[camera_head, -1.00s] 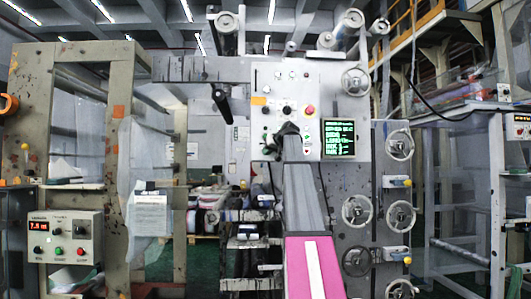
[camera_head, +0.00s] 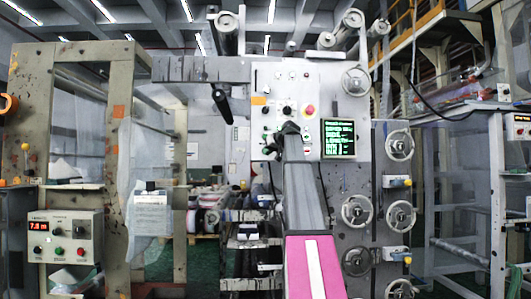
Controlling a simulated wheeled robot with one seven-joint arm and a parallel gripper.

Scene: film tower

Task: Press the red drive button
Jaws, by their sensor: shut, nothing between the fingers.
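The upright grey machine panel (camera_head: 270,85) stands in the middle, with knobs, lamps and small buttons. A small red button (camera_head: 307,152) shows lower, just left of the green-text screen (camera_head: 338,138). I cannot read which button is labelled drive. My gripper (camera_head: 276,146) is dark and small at the end of my arm, in front of the panel's lower half, left of the small red button. It looks shut and empty. It hides part of the panel; whether it touches is unclear.
A control box (camera_head: 64,237) with a red readout and red and green buttons is at the lower left. Several handwheels (camera_head: 357,211) stick out on the right of the panel. A machine frame (camera_head: 88,130) with hanging clear film stands left.

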